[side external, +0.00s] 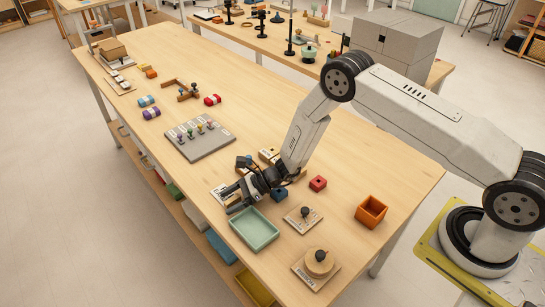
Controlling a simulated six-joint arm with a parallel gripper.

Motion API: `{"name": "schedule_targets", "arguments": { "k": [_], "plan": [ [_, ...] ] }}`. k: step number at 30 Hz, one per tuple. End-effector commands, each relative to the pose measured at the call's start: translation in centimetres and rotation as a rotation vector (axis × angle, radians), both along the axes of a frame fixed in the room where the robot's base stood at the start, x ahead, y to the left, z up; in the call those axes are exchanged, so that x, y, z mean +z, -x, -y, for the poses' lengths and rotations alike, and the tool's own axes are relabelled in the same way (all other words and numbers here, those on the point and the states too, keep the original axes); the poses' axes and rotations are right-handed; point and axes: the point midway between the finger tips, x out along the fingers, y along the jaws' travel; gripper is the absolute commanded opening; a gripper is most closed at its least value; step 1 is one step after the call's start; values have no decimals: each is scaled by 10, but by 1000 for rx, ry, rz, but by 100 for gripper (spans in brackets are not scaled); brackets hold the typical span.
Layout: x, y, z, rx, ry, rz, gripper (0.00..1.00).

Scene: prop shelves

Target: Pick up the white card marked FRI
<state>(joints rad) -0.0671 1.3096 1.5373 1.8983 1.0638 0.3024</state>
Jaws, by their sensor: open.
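A small white card or flat white piece (219,191) lies on the wooden table near its front-left edge, partly hidden by my gripper. Any lettering on it is too small to read, so I cannot tell whether it is the FRI card. My gripper (231,199) is low over the table beside this white piece, its dark fingers pointing left. It is open, and I see nothing held in it. I cannot tell whether the fingers touch the table or the card.
A pale green tray (254,242) sits just below my gripper. A grey board with coloured knobs (182,148) lies above left. An orange box (371,211) stands farther right.

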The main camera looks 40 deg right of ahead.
Motion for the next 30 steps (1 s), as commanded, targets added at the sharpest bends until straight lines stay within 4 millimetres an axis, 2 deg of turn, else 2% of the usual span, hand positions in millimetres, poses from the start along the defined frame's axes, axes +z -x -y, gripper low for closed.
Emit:
{"name": "schedule_targets", "arguments": {
  "k": [4, 5, 12, 30],
  "plan": [
    [0, 0, 0, 0, 0, 0, 79],
    [0, 0, 0, 0, 0, 0, 76],
    [0, 0, 0, 0, 0, 0, 0],
    [7, 0, 0, 0, 0, 1, 0]
  ]
}}
